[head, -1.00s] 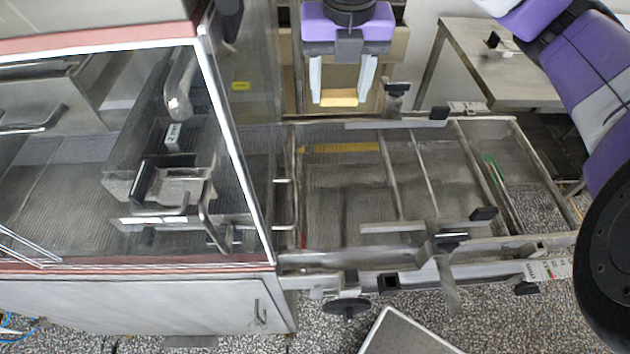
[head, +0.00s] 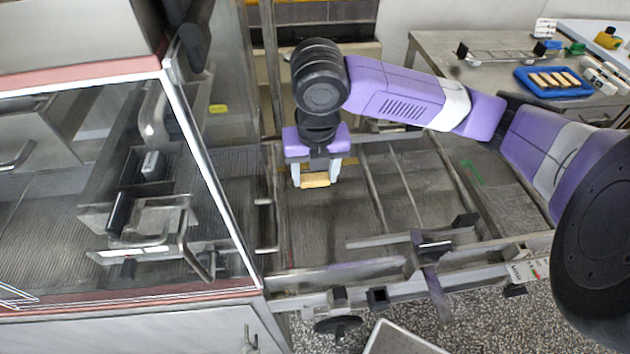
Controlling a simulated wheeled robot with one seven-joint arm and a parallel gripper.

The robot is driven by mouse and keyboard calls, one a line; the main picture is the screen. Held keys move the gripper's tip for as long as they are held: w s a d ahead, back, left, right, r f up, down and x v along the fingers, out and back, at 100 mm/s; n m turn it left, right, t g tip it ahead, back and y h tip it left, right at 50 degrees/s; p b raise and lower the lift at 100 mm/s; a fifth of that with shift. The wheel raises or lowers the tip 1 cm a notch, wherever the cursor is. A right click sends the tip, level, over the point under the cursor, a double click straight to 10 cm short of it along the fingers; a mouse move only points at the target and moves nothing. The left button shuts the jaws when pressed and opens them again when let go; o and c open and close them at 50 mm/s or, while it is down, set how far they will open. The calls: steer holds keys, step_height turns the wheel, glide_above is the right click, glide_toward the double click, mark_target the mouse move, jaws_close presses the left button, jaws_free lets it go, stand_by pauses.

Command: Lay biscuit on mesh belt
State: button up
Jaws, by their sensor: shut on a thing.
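My gripper (head: 315,180) is shut on a light tan biscuit (head: 315,181), which shows between its two pale fingertips. The biscuit is over the left part of the mesh belt (head: 325,225), a grey ribbed surface inside a metal frame. I cannot tell whether the biscuit touches the belt or is a little above it. My purple arm hides the far part of the frame.
The glass-sided enrober housing (head: 120,190) stands close on the left. Metal rails and crossbars (head: 385,240) run around and across the belt frame. A side table (head: 440,50) at the back right holds a blue tray (head: 530,90) with several biscuits (head: 553,79).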

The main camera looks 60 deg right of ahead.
mark_target(315, 180)
steer(key=shift+f, duration=1.55)
steer(key=shift+f, duration=0.2)
steer(key=o, duration=1)
steer(key=shift+r, duration=0.15)
steer(key=r, duration=0.4)
steer(key=a+r, duration=0.1)
steer(key=r, duration=0.3)
steer(key=s+r, duration=0.1)
steer(key=r, duration=0.3)
steer(key=shift+s+a, duration=0.1)
steer(key=shift+a, duration=0.1)
